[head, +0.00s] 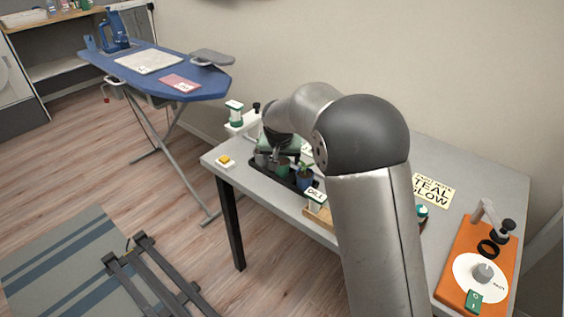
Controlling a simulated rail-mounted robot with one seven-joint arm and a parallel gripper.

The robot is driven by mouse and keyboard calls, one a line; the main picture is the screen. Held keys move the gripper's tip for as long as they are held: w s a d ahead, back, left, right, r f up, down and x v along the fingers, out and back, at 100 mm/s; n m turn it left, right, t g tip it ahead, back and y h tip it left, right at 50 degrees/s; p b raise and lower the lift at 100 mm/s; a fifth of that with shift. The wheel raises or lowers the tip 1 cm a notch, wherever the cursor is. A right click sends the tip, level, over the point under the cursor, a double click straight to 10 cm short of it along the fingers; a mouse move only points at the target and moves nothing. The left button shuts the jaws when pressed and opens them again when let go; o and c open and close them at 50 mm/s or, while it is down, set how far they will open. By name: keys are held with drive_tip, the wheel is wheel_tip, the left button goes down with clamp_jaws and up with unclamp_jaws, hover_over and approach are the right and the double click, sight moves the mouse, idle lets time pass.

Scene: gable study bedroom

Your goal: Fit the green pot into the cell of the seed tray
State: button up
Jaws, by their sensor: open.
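The black seed tray (288,184) lies on the grey table along its front edge, partly hidden by my arm. The green pot (283,170) shows small and dark at the tray, just below my gripper; I cannot tell whether it sits down in a cell. Whether a finger touches the pot is too small to tell.
A yellow button box (225,161) and a white stand with a green-and-white block (235,113) are left of the tray. A sign (432,190) and an orange device (478,265) are on the right. The ironing board (160,75) stands apart at left.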

drive_tip(key=v, duration=0.9)
drive_tip(key=shift+g, duration=0.6)
drive_tip(key=s+d, duration=0.3)
drive_tip(key=d, duration=0.1)
drive_tip(key=s+d, duration=0.4)
drive_tip(key=shift+s+d, duration=0.1)
drive_tip(key=shift+s, duration=0.15)
drive_tip(key=s+d+f+g, duration=0.1)
drive_tip(key=s+d+f, duration=0.1)
drive_tip(key=s, duration=0.7)
drive_tip(key=s+d+f+g, duration=0.1)
drive_tip(key=s+d+f, duration=0.1)
drive_tip(key=s+d, duration=0.3)
drive_tip(key=s+d+f+g, duration=0.1)
drive_tip(key=s+d, duration=0.3)
drive_tip(key=s, duration=1)
drive_tip(key=shift+f+n+g, duration=0.3)
drive_tip(key=shift+f+g, duration=0.1)
drive_tip(key=shift+f, duration=0.2)
